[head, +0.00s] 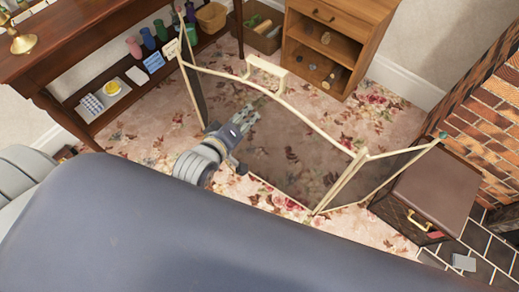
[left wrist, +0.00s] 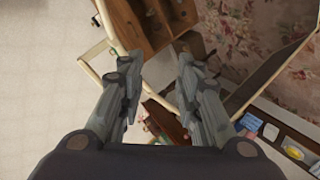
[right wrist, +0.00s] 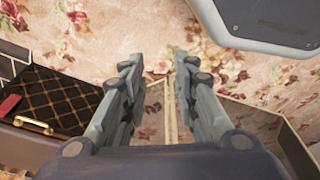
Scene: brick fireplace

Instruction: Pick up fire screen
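The fire screen (head: 300,130) stands unfolded on the floral carpet, with dark see-through mesh panels, a cream frame and a handle on its middle panel's top edge. My left gripper (head: 245,118) is over the middle panel in the head view, below the handle. In the left wrist view the left gripper (left wrist: 155,70) is open and holds nothing; a cream frame piece (left wrist: 93,65) shows beside its left finger. My right gripper (right wrist: 157,75) is open in the right wrist view. The screen's cream post (right wrist: 170,115) shows between its fingers; I cannot tell whether they touch it.
A dark box with a brass handle (head: 425,195) sits by the brick fireplace (head: 480,125) at right. A wooden cabinet (head: 345,45) and a woven basket (head: 211,17) stand behind. A dark wooden table (head: 60,50) with vases below is at left. Carpet is open around the screen.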

